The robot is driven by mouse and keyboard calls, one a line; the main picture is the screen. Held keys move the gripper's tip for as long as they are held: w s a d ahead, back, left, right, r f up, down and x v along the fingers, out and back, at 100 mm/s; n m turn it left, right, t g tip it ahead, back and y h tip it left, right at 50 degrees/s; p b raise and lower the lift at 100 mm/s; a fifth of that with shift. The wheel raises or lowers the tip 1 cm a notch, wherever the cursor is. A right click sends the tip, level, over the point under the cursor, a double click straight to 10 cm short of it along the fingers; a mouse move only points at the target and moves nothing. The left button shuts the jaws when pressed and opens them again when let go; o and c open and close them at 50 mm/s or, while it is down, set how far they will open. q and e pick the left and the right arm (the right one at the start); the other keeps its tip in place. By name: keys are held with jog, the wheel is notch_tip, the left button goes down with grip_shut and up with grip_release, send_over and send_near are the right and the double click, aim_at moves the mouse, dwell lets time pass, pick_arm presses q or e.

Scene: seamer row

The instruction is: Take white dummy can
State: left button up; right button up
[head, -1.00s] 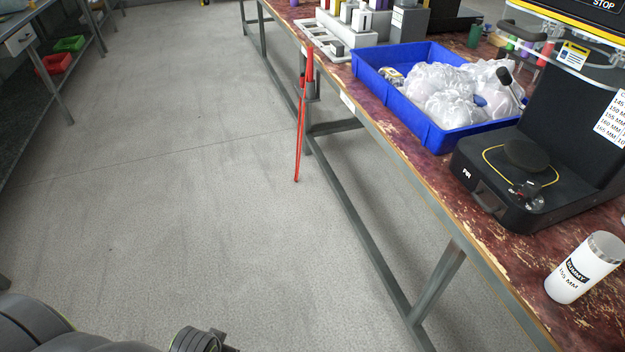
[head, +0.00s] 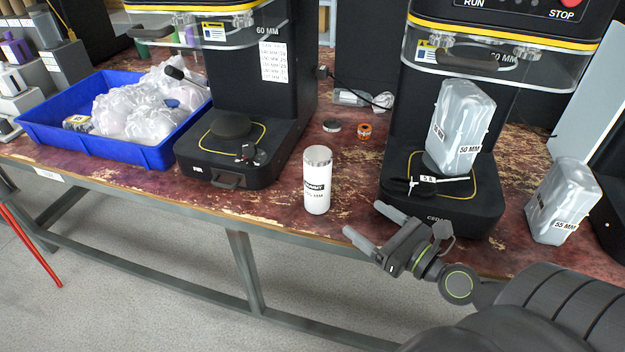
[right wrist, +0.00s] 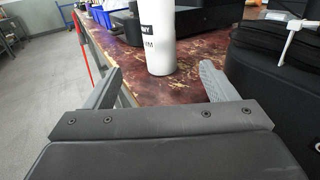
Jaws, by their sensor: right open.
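The white dummy can (head: 317,182) stands upright on the worn red-brown table near its front edge, between two black seamer machines. My left gripper is not in view.
A blue crate (head: 150,157) with wrapped bags stands at the left. A black seamer (head: 225,165) is left of the can; another (head: 440,205) is close right, holding a wrapped "50 MM" pack (head: 462,125). A "55 MM" pack (head: 563,200) stands farther right. An orange ring (head: 364,130) lies behind.

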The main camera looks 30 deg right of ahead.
aim_at(327, 192)
jog(key=shift+w+a+r+p, duration=0.1)
jog(key=shift+w+a+p, duration=0.1)
jog(key=shift+w+p, duration=0.65)
jog(key=shift+w+r, duration=0.1)
jog(key=shift+w, duration=0.35)
jog(key=w+p, duration=0.1)
jog(key=w, duration=0.1)
jog(key=w+a+p, duration=0.1)
jog(key=w, duration=0.2)
jog(key=w+p, duration=0.1)
jog(key=w, duration=0.2)
jog(key=shift+w+a+p, duration=0.2)
jog(key=shift+a+p, duration=0.1)
jog(key=shift+a, duration=0.1)
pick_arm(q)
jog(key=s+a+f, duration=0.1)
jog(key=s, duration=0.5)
pick_arm(e)
jog(key=shift+w+a+f, duration=0.1)
jog(key=shift+w+a, duration=0.1)
jog(key=shift+w, duration=0.75)
jog(key=shift+w+a+f, duration=0.15)
jog(key=shift+w, duration=0.8)
jog(key=shift+w+a+f, duration=0.1)
jog(key=shift+w+a, duration=0.1)
jog(key=shift+w, duration=0.75)
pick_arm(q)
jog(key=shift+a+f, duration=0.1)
